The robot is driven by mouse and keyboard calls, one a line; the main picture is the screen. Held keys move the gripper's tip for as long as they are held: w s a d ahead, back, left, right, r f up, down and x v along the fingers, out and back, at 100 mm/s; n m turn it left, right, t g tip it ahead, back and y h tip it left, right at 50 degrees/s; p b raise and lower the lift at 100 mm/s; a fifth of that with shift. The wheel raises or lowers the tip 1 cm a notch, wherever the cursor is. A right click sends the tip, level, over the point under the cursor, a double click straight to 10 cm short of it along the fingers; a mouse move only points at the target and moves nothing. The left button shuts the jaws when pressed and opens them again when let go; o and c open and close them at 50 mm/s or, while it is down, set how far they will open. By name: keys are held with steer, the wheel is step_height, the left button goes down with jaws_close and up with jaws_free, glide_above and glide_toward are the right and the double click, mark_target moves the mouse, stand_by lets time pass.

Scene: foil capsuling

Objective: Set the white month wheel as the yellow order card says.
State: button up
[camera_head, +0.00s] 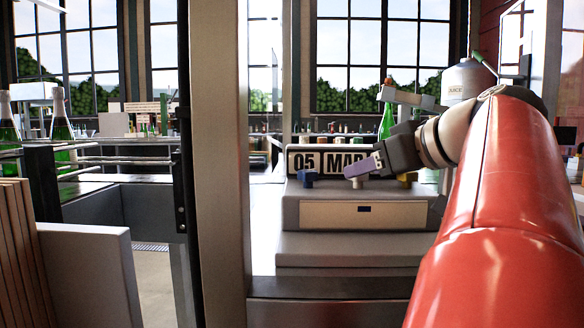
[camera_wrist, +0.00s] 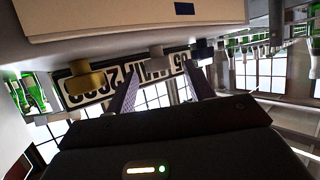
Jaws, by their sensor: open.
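The date stamper (camera_head: 355,212) shows a plate (camera_head: 305,161) reading 05 and MAR in the head view; the year is hidden behind my gripper. Three knobs stand in front: blue (camera_head: 306,178), white (camera_head: 358,184) and yellow (camera_head: 405,178). My gripper (camera_head: 352,170) reaches in from the right, just over the white knob. In the wrist view, the picture is upside down. The white knob (camera_wrist: 157,56) lies between or just beyond my open, purple fingertips (camera_wrist: 161,66); contact cannot be told. The yellow knob (camera_wrist: 86,82) and blue knob (camera_wrist: 203,50) lie either side. I cannot make out a yellow order card.
A metal post (camera_head: 219,160) stands left of the stamper. Green bottles (camera_head: 60,115) stand at far left, and one (camera_head: 386,121) behind the stamper. A grey juice vessel (camera_head: 466,82) is behind my arm. A cream panel (camera_head: 362,215) fronts the stamper.

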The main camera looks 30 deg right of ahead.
steer(key=shift+w+f, duration=0.3)
steer(key=shift+w, duration=0.3)
steer(key=c, duration=1)
steer(key=shift+a+h, duration=0.1)
steer(key=shift+h, duration=0.2)
